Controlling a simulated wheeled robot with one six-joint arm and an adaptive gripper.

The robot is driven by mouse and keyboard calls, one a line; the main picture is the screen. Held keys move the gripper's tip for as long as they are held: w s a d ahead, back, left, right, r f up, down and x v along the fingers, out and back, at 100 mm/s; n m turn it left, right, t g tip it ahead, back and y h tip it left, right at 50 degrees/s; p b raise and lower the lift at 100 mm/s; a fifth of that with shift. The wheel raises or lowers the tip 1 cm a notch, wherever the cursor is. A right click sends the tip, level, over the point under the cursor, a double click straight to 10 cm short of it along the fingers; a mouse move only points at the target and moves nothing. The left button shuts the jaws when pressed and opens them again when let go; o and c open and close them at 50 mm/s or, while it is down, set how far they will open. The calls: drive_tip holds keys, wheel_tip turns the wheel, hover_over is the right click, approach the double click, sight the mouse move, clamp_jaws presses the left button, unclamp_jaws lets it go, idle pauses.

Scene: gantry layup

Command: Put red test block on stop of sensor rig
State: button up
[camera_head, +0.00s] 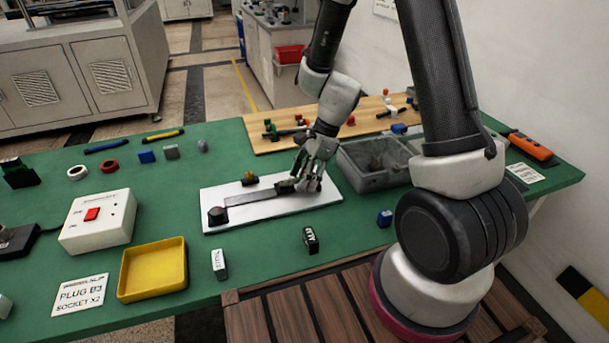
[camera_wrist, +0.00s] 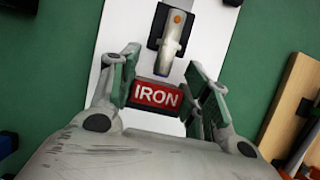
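The red test block (camera_wrist: 157,95), with the white word IRON on its face, sits between the fingers of my gripper (camera_wrist: 160,88) in the wrist view. The fingers are closed to about the block's width, one at each end. In the head view my gripper (camera_head: 308,182) is low over the right part of the white sensor rig board (camera_head: 300,202), and the block is hidden there. A sensor with an orange tip on a dark base (camera_head: 250,178) stands on the board; it also shows in the wrist view (camera_wrist: 172,42).
A grey bin (camera_head: 372,183) stands right of the board, close to my gripper. A yellow tray (camera_head: 153,268), a white switch box (camera_head: 98,222) and small blocks (camera_head: 311,240) lie around it. A wooden board (camera_head: 262,145) with parts is behind.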

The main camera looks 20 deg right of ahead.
drive_tip(key=shift+o, duration=1.2)
drive_tip(key=shift+r, duration=0.1)
drive_tip(key=v, duration=1.2)
drive_tip(key=s+d+r+n+t+h, duration=0.2)
drive_tip(key=s+d+r+n, duration=0.3)
drive_tip(key=s+r+n, duration=0.3)
drive_tip(key=s+d+r+n+t+h, duration=0.2)
drive_tip(key=s+d+r+n, duration=0.3)
drive_tip(key=s+r+n, duration=0.3)
drive_tip(key=shift+s+d+n, duration=0.2)
drive_tip(key=shift+s+n, duration=0.8)
drive_tip(key=shift+s, duration=0.5)
